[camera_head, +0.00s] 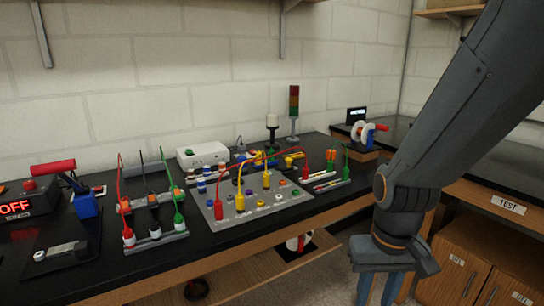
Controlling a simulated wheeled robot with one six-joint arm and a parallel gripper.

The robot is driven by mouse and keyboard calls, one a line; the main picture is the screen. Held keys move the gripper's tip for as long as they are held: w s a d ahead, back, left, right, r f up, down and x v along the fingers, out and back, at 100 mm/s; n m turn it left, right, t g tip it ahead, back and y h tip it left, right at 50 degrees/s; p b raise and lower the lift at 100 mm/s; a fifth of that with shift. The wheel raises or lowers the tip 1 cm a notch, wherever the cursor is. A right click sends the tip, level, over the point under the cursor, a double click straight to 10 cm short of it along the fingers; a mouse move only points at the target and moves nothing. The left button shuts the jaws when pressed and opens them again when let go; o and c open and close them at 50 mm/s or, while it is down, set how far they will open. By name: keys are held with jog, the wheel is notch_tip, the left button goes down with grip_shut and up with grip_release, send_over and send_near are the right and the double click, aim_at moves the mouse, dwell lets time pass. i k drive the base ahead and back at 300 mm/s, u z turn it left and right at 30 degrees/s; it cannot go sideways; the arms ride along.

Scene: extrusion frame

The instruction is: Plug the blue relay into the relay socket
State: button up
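My gripper (381,286) hangs at the lower right, in front of the bench and well away from the items on it. Two blue-grey fingers show with a gap between them, and their tips are cut off by the lower picture edge. No thing shows between them. A blue block (85,206) stands at the left of the bench beside a red handle; I cannot tell whether it is the relay. Smaller blue bits show near the yellow parts behind the grey panel, too small to identify. I cannot make out the relay socket for sure.
The black bench (130,270) carries a grey panel (262,206) with coloured leads and knobs, a lead rack (155,238), a white box (203,155), a signal tower (294,112) and a red OFF display (16,208). A wooden cabinet (460,270) stands right. Leads arch above the panel.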

aim_at(240, 159)
jog(key=i, duration=0.95)
jog(key=u, duration=0.2)
